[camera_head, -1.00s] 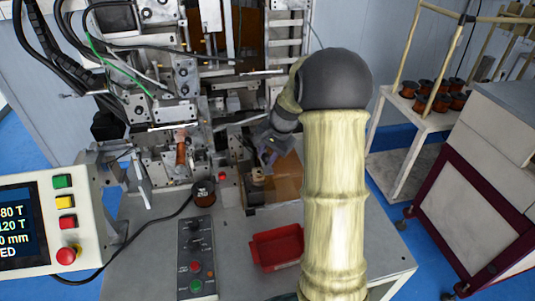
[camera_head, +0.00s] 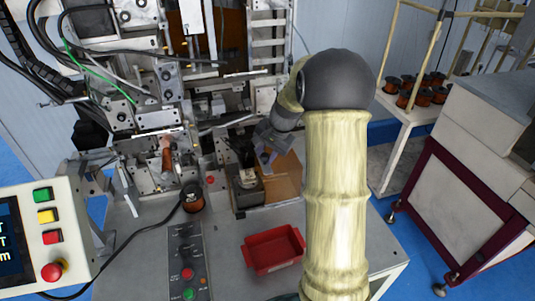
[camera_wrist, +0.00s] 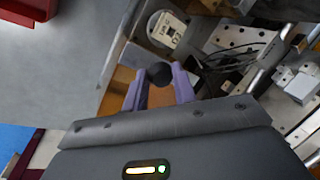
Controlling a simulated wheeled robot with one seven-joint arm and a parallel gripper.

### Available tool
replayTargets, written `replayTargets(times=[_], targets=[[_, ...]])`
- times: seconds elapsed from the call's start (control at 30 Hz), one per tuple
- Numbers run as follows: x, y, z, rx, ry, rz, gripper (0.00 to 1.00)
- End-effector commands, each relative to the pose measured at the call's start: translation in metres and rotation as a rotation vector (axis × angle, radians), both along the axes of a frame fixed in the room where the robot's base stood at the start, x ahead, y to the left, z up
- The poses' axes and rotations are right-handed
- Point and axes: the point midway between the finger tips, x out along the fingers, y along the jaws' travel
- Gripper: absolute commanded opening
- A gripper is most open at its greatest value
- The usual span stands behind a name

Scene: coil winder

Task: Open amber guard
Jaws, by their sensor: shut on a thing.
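The amber guard (camera_head: 284,178) is a translucent orange-brown panel at the right of the machine, beside a dark block (camera_head: 247,196) with a pale label. In the wrist view part of the amber guard (camera_wrist: 122,78) shows behind my fingers. A round black knob (camera_wrist: 159,74) sits between the two purple fingers of my gripper (camera_wrist: 160,84), which is shut on it. In the head view my gripper (camera_head: 266,157) is at the guard's upper left; the knob is hidden there. The knob's joint to the guard is hard to see.
A red tray (camera_head: 273,249) lies on the grey table in front of the guard. A copper spool (camera_head: 192,198) and button panel (camera_head: 186,262) stand left. The winder's metal plates (camera_head: 160,120) are close behind. A spool rack (camera_head: 412,108) and cabinet (camera_head: 470,190) are at right.

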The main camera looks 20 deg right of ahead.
Motion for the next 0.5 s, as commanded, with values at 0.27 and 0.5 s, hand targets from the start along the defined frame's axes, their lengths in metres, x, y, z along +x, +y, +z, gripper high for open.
replayTargets(times=[0.27, 0.5], targets=[[0.0006, 0.0008, 0.0009, -0.001, -0.002, 0.002, 0.49], [0.0003, 0.0001, 0.0006, 0.000, -0.001, 0.000, 0.49]])
